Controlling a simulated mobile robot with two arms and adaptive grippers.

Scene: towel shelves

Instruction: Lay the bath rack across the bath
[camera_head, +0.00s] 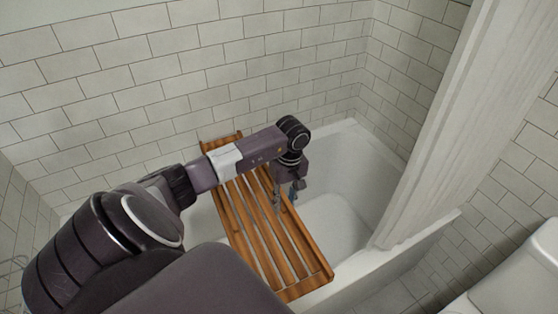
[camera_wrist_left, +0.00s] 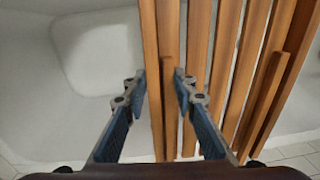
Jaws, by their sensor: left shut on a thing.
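The bath rack (camera_head: 254,229), a wooden frame of long slats, spans the white bath (camera_head: 345,165) from the tiled wall side to the near rim. Its near end overlaps the near rim in the head view; whether it rests there or hangs just above, I cannot tell. My left gripper (camera_head: 286,199) points down at the rack's right long edge, about mid-length. In the left wrist view the fingers of my left gripper (camera_wrist_left: 160,92) are on either side of the rack's edge slat (camera_wrist_left: 151,40), shut on it. My left arm hides part of the rack. My right gripper is not in view.
A white shower curtain (camera_head: 440,130) hangs at the right, over the near rim. A white toilet (camera_head: 525,270) stands at the lower right. Tiled walls (camera_head: 200,70) close off the far side and the bath's right end. The bath right of the rack is empty.

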